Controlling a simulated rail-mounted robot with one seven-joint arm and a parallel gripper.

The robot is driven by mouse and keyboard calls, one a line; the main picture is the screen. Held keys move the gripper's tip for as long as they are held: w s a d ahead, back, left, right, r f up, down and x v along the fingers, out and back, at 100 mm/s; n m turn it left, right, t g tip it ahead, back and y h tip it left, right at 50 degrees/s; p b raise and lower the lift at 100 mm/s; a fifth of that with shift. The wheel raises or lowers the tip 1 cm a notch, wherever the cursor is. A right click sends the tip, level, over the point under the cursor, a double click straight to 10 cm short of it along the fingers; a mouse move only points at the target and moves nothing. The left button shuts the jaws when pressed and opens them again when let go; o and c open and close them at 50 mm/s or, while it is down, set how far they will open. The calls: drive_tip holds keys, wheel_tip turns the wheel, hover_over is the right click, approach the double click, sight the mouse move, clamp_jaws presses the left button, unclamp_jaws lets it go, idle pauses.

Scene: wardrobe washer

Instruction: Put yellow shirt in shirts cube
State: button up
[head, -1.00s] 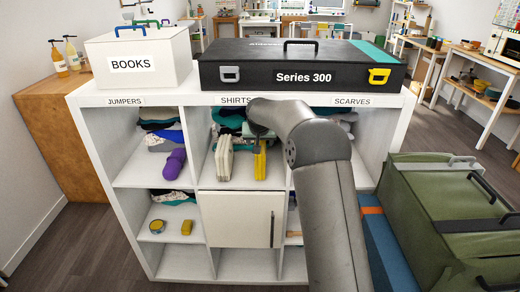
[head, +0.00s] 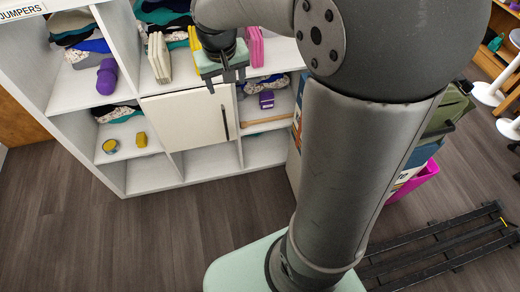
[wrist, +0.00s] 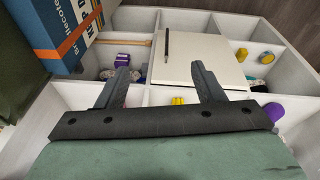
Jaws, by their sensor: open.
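The yellow shirt (head: 195,38) is a folded upright strip at the front of the shirts cube (head: 181,71), partly hidden behind my gripper in the head view. In the wrist view a small piece of it (wrist: 178,101) shows between my fingers, beyond the palm. My gripper (head: 226,80) is open and points down in front of the shelf, near the cube's front edge. In the wrist view nothing shows between its fingers (wrist: 160,65) as held. A cream folded item (head: 159,58) stands left of the yellow shirt. The shirts label is out of view.
Pink folded items (head: 255,46) stand in the cube to the right. A purple roll (head: 107,76) lies in the jumpers cube. A closed white door (head: 187,112) is below the shirts cube. The floor (head: 130,235) before the shelf is clear.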

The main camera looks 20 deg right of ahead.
drive_tip(key=s+f+g, duration=0.1)
drive_tip(key=s+f, duration=0.1)
drive_tip(key=s, duration=0.8)
drive_tip(key=s+f+g+y, duration=0.1)
drive_tip(key=s+f, duration=0.2)
drive_tip(key=s, duration=0.8)
drive_tip(key=shift+a+n, duration=0.15)
drive_tip(key=shift+n, duration=0.15)
